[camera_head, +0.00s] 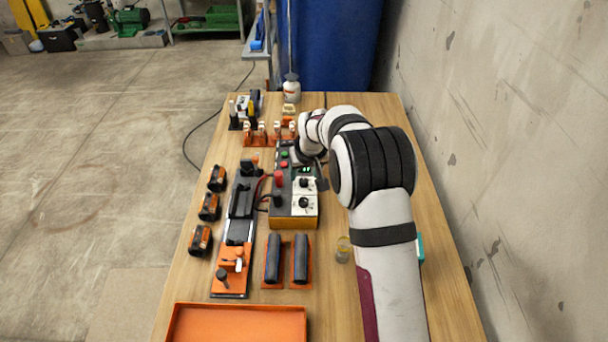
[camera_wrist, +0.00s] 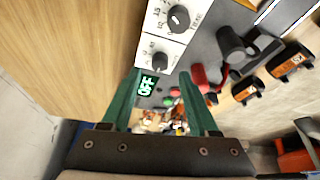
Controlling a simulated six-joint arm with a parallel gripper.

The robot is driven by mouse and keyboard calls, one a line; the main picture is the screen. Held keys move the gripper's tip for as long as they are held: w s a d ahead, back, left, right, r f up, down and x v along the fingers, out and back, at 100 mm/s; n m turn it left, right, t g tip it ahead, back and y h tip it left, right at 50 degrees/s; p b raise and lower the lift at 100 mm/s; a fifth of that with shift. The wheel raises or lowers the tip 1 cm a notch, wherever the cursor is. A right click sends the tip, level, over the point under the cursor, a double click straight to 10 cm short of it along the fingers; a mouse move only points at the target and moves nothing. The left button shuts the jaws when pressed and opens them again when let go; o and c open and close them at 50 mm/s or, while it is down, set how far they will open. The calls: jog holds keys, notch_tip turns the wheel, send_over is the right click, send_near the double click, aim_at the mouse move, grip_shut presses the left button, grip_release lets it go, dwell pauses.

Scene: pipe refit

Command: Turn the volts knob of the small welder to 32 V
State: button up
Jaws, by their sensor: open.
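The small welder (camera_head: 283,217) is a dark grey box with an orange base in the middle of the bench. Its top has two white dial plates with black knobs, the nearer knob (camera_head: 303,203) and the farther knob (camera_head: 304,183). In the wrist view these are the upper knob (camera_wrist: 179,18) and the lower knob (camera_wrist: 160,61). A green display (camera_wrist: 147,87) reads OFF. My gripper (camera_wrist: 160,73) is open and empty above the welder, its green fingers either side of the lower knob in the picture, apparently not touching it.
Red and black terminals with cables stand on the welder's left side. An orange tray (camera_head: 238,323), two dark cylinders (camera_head: 273,258) in an orange holder, and a jar (camera_head: 343,249) lie nearer. Black-orange blocks (camera_head: 209,207) line the left edge. A concrete wall is at right.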

aim_at(303, 180)
jog(key=shift+x, duration=1.8)
grip_shut()
